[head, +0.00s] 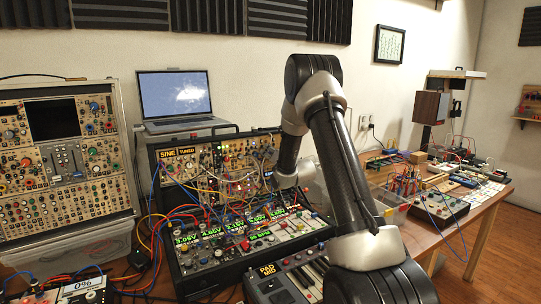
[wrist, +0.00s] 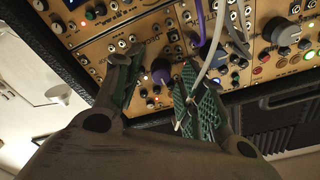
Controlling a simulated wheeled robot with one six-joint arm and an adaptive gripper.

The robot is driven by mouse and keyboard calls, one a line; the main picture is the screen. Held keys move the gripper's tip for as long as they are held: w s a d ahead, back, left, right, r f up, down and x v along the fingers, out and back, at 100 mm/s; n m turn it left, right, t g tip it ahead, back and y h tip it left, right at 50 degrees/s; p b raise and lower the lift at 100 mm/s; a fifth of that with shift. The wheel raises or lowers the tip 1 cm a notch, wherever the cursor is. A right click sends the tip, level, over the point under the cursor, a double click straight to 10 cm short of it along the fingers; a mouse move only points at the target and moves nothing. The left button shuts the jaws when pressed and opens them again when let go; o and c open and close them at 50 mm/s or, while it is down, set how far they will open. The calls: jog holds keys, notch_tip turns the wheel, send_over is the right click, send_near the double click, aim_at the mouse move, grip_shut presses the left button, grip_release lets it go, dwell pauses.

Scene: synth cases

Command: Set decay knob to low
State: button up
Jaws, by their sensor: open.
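In the wrist view my gripper (wrist: 158,70) is open, its two green-padded fingers close to a tan synth panel (wrist: 85,45). A dark knob with a purplish cap (wrist: 161,72) shows between the fingertips, and I see no contact.
A purple cable (wrist: 198,22) and a pale cable (wrist: 213,48) hang beside the right finger. A large grey knob (wrist: 281,31) is further right. In the head view, patch cables (head: 205,190) cross the panel, a laptop (head: 174,95) stands behind, and a keyboard (head: 292,282) is in front.

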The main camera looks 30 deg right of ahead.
grip_shut()
jog(key=shift+n, duration=0.4)
jog(key=n+y, duration=0.1)
jog(key=n, duration=0.8)
jog(key=shift+r+n+g+y, duration=0.1)
jog(key=shift+n+g+y, duration=0.2)
jog(key=shift+n, duration=2.1)
jog(key=shift+n+g+y, duration=0.1)
jog(key=shift+n+y, duration=0.3)
jog(key=shift+n, duration=2)
